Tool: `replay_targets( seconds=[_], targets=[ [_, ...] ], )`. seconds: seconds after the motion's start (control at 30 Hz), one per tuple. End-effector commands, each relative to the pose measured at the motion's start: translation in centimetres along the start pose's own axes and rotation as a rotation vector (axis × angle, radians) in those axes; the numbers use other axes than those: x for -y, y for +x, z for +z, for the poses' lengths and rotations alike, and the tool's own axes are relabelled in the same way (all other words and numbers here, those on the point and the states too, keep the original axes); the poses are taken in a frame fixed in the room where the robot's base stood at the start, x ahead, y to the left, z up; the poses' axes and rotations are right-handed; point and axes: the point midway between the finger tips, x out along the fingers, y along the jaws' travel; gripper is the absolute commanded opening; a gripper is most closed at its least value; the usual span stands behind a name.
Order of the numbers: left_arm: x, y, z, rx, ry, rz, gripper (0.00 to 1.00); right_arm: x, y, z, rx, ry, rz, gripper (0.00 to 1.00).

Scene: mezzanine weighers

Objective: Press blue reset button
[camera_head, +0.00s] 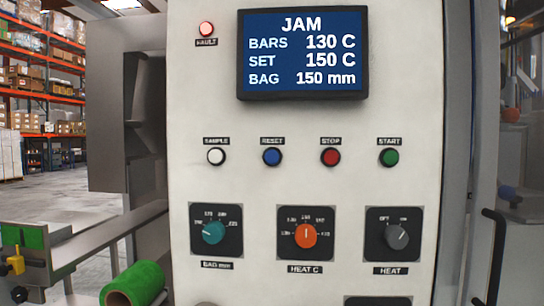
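The blue reset button (272,157) sits on the pale control panel (400,90), under a small label reading RESET. It is second from the left in a row, between the white SAMPLE button (216,157) and the red STOP button (330,157). The green START button (389,157) is at the right end. The screen (303,53) above reads JAM, BARS 130 C, SET 150 C, BAG 150 mm. Neither of my grippers shows in the head view.
A red FAULT lamp (206,28) is at the panel's upper left. Below the buttons are a teal BAG mm knob (213,232), an orange HEAT C knob (306,235) and a grey HEAT knob (397,236). A black handle (495,255) is at right.

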Motion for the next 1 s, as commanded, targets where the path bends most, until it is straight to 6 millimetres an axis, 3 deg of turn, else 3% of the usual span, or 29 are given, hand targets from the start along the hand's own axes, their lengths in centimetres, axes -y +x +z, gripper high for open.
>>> replay_targets(
  seconds=[0.3, 0.63, 1.0],
  targets=[
    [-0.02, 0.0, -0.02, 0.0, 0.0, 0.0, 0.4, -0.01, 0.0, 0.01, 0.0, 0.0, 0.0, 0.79],
    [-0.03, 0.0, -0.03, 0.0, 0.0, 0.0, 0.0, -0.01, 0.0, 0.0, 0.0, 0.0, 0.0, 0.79],
    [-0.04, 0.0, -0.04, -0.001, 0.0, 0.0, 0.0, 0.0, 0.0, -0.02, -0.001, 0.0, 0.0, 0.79]
  ],
)
